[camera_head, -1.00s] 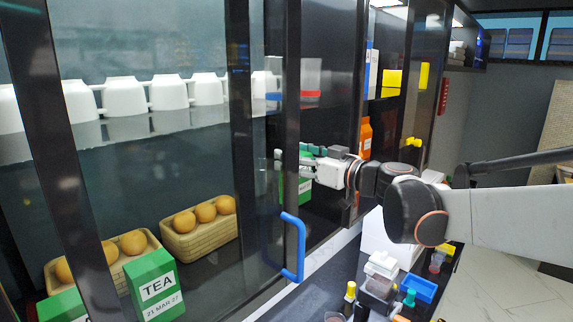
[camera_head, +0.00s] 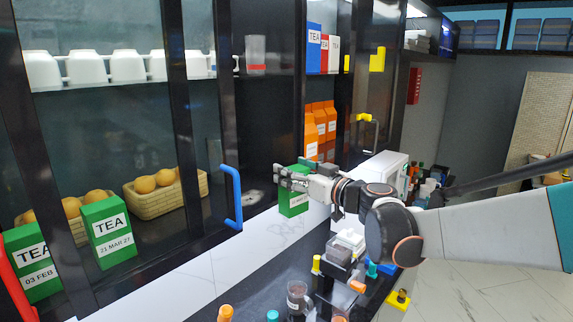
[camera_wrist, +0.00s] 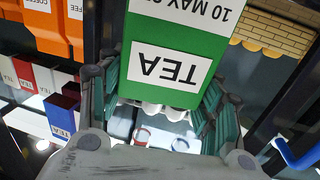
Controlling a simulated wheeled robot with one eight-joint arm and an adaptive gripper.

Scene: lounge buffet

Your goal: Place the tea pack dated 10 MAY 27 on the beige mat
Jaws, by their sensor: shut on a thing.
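My gripper (camera_head: 285,178) is shut on a green tea pack (camera_head: 293,204) and holds it in front of the cabinet, above the pale counter edge. In the wrist view the pack (camera_wrist: 178,38) sits between the fingers (camera_wrist: 160,85), its white label upside down, reading TEA and 10 MAY with the year cut off. Two other green tea packs stand behind the glass at left: one marked 21 MAR 27 (camera_head: 108,232) and one marked 03 FEB (camera_head: 32,268). I cannot make out a beige mat in either view.
A blue door handle (camera_head: 232,197) sticks out left of my gripper. Orange packs (camera_head: 312,128) and TEA boxes (camera_head: 314,48) stand on shelves behind it. Bottles and containers (camera_head: 340,250) crowd the dark counter below right. A bare pale counter strip (camera_head: 215,262) runs at lower left.

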